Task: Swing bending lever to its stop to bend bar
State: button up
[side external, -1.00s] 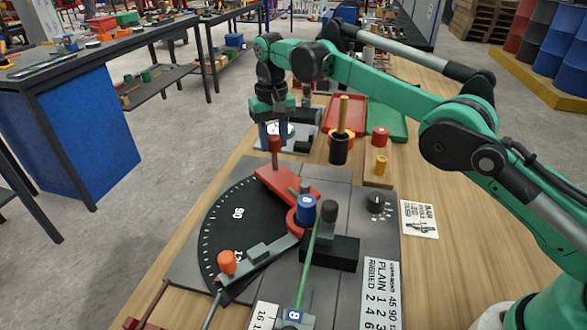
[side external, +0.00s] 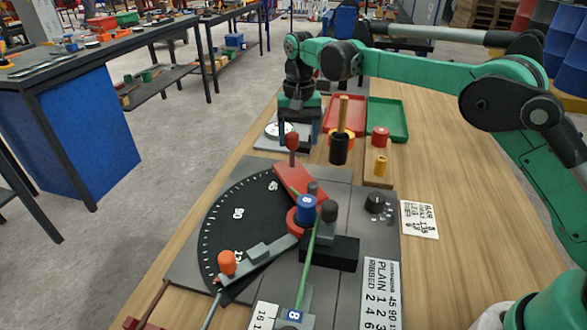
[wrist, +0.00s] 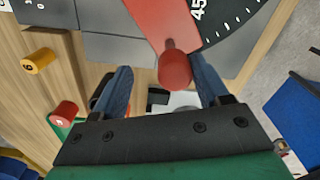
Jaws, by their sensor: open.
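The bending lever (side external: 299,182) is a red arm on the dark dial plate (side external: 235,228); its upright red handle (side external: 292,142) is at the far end. It lies just right of the 45 mark. My gripper (side external: 296,133) is open above and behind the handle. In the wrist view the handle (wrist: 175,68) stands between my gripper's two blue fingers (wrist: 163,88), with gaps on both sides. A green bar (side external: 307,262) runs from the front clamp to the blue-capped centre pin (side external: 306,208); its far part is mostly hidden. The orange-knobbed stop arm (side external: 227,263) sits beyond 90.
A black cup with a wooden-handled tool (side external: 339,148), a red cylinder (side external: 380,137) and a yellow cylinder (side external: 380,163) stand behind right. Red and green trays (side external: 388,119) lie farther back. A black block (side external: 330,253) and dark knob post (side external: 329,212) stand beside the pin.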

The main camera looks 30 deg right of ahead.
jog(key=s+d+m, duration=0.6)
jog(key=m, duration=0.1)
notch_tip(320, 180, up, 6)
jog(key=s+a+f+n+t, duration=0.1)
jog(key=s+n+t, duration=0.6)
jog(key=s+n, duration=0.5)
jog(key=shift+s+a+f, duration=0.3)
jog(key=shift+s+f, duration=0.1)
jog(key=shift+s, duration=1.05)
